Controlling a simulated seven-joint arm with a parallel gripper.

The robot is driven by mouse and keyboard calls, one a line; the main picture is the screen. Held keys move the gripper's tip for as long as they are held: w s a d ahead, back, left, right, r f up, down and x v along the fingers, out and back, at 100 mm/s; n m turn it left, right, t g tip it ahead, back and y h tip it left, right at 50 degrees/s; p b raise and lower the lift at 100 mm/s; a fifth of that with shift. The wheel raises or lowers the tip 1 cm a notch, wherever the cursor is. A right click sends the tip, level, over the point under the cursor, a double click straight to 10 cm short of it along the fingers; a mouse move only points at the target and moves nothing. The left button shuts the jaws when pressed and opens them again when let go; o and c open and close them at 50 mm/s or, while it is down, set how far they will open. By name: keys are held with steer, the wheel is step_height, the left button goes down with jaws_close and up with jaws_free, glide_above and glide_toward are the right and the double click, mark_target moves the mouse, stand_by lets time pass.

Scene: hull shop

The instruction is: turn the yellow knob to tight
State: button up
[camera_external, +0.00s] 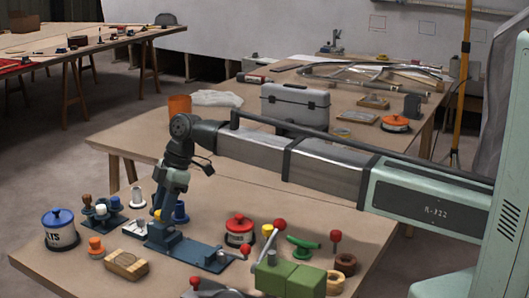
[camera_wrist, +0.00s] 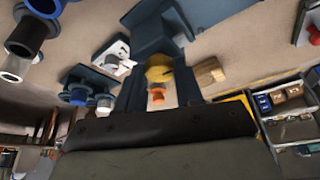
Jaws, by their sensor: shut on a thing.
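My gripper (camera_external: 161,212) points down over the blue fixture (camera_external: 190,252) at the front left of the near bench. In the wrist view its two dark fingers (camera_wrist: 160,84) stand on either side of the yellow knob (camera_wrist: 158,73) and are shut on it. In the external view only a small bit of yellow shows at the fingertips, and the rest of the knob is hidden. I cannot read the knob's angle or any tight mark. The blue fixture also shows behind the knob in the wrist view (camera_wrist: 150,30).
A blue canister (camera_external: 60,232), a wooden block (camera_external: 126,264) and several small knobbed parts stand left of the fixture. A red-lidded tin (camera_external: 239,232) and a green block with a red-balled lever (camera_external: 288,277) stand to the right. A grey toolbox (camera_external: 295,107) sits on the bench behind.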

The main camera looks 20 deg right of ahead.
steer(key=m+t, duration=0.1)
steer(key=m, duration=0.3)
steer(key=m+t, duration=0.1)
steer(key=m, duration=0.1)
steer(key=shift+s+m+t, duration=0.3)
steer(key=shift+m, duration=0.1)
steer(key=m+t, duration=0.1)
steer(key=m, duration=0.2)
steer(key=shift+s+m+h, duration=0.1)
steer(key=shift+m+h, duration=0.2)
steer(key=m, duration=0.1)
steer(key=m+t+h, duration=0.1)
steer(key=m, duration=0.1)
steer(key=shift+a+m, duration=0.2)
steer(key=shift+m, duration=0.1)
steer(key=m+t+h, duration=0.1)
steer(key=m, duration=0.2)
steer(key=shift+s+a+m, duration=0.1)
steer(key=shift+m, duration=0.2)
steer(key=m, duration=0.2)
steer(key=m+h, duration=0.1)
steer(key=shift+a+m+h, duration=0.15)
steer(key=shift+m+h, duration=0.15)
steer(key=shift+m, duration=0.1)
steer(key=m+h, duration=0.1)
steer(key=m, duration=0.2)
steer(key=shift+a, duration=0.15)
steer(key=shift+m+g+h, duration=0.3)
steer(key=shift+m+h, duration=0.5)
steer(key=shift+m, duration=1.1)
